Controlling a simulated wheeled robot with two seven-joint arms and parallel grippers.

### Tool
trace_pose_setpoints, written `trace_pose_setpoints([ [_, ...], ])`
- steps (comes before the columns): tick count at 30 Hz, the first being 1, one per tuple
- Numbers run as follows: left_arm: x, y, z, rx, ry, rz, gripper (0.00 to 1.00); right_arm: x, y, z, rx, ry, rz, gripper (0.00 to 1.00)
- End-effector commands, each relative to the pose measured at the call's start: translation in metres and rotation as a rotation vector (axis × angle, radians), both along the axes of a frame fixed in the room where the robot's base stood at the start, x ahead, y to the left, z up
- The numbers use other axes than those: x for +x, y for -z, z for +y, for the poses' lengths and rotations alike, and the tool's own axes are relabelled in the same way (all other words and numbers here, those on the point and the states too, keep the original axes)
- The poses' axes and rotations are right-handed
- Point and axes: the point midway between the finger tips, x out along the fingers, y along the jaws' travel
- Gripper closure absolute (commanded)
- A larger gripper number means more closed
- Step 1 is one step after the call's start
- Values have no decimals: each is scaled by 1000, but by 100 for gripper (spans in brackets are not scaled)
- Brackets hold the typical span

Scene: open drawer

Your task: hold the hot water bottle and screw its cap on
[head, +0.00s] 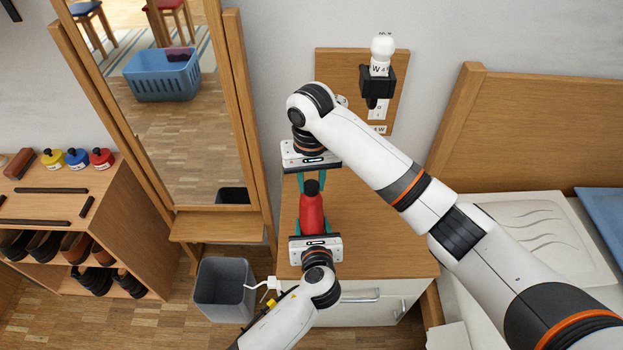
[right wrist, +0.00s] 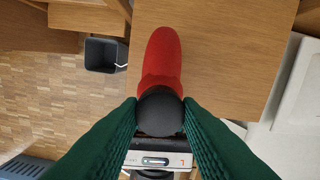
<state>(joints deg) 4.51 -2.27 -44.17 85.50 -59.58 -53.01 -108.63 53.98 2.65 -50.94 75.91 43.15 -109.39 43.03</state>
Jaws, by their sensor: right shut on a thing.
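My right gripper (head: 313,182) is above, shut on the cap. In the right wrist view the dark round cap (right wrist: 160,112) sits between my right fingers, lined up with the bottle (right wrist: 161,58) neck. I cannot tell whether cap and neck touch; the fingers hide the sides.
The cabinet top (head: 375,235) is clear to the right of the bottle. A grey bin (head: 224,290) stands on the floor at left, near my left arm. A mirror (head: 180,110) stands behind left. A bed (head: 540,228) is at right.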

Motion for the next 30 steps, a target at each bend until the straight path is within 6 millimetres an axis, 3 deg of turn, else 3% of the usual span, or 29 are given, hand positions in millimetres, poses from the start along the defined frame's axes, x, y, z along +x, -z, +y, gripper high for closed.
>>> trace_pose_setpoints([
  [9, -1, 1, 0, 0, 0, 2, 100, 0, 0, 1, 2, 874, 3, 90],
  [21, -1, 1, 0, 1, 0, 2, 100, 2, 0, 0, 2, 1796, -2, 90],
  [25, -1, 1, 0, 0, 0, 2, 100, 2, 0, 0, 2, 2029, -2, 90],
  [30, -1, 1, 0, 0, 0, 2, 100, 2, 0, 0, 2, 2175, -2, 90],
])
